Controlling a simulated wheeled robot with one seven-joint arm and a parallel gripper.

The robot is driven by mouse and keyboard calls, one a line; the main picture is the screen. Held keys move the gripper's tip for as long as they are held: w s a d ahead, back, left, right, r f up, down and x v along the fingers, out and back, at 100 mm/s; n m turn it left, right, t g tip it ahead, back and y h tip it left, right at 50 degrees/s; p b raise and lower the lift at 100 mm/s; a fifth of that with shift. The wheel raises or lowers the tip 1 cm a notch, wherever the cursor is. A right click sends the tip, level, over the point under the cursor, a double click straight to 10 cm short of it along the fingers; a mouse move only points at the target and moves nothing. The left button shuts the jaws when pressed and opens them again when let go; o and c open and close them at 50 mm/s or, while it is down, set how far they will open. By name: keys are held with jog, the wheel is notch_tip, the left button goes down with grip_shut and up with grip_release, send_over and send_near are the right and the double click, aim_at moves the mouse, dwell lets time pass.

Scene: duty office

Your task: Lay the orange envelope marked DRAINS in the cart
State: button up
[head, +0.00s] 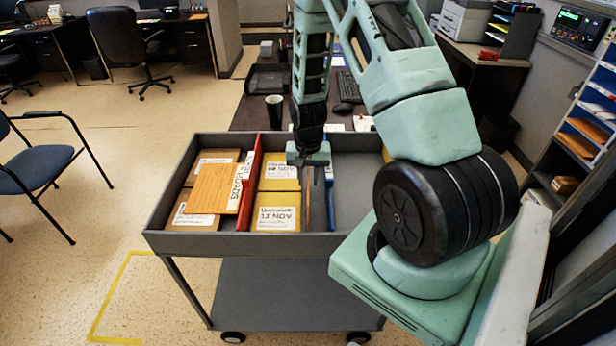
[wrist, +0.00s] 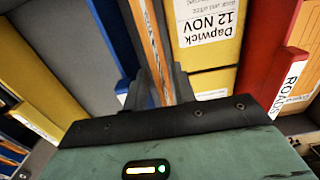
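My gripper (head: 309,160) points down over the middle compartment of the grey cart (head: 280,245). It is shut on a thin orange envelope (wrist: 151,40), held upright and seen edge-on between the fingers in the wrist view. In the head view the envelope (head: 308,208) hangs below the fingers, between yellow packets and the blue divider (head: 331,205). A pale strip shows along it, but its marking cannot be read. Whether its lower edge touches the cart floor cannot be told.
Yellow packets (head: 277,212) lie left of the held envelope. The compartment right of the blue divider shows bare grey floor (head: 352,180). A desk with a black cup (head: 274,110) stands behind.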

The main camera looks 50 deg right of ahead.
jog(key=shift+r, duration=0.15)
notch_tip(320, 180, up, 12)
jog(key=b, duration=0.3)
jog(key=s+a+r+n, duration=0.1)
jog(key=a+r+n, duration=0.25)
jog(key=a, duration=0.85)
jog(key=s+a+r+n, duration=0.2)
jog(key=a+n, duration=0.3)
jog(key=a, duration=0.7)
jog(key=s+a+r+n, duration=0.3)
jog(key=s+a+n, duration=0.6)
jog(key=s+a, duration=0.3)
jog(key=s, duration=0.3)
jog(key=shift+a+y+p, duration=0.15)
jog(key=shift+y+p, duration=0.15)
jog(key=shift+s+f, duration=0.1)
jog(key=shift+f, duration=0.05)
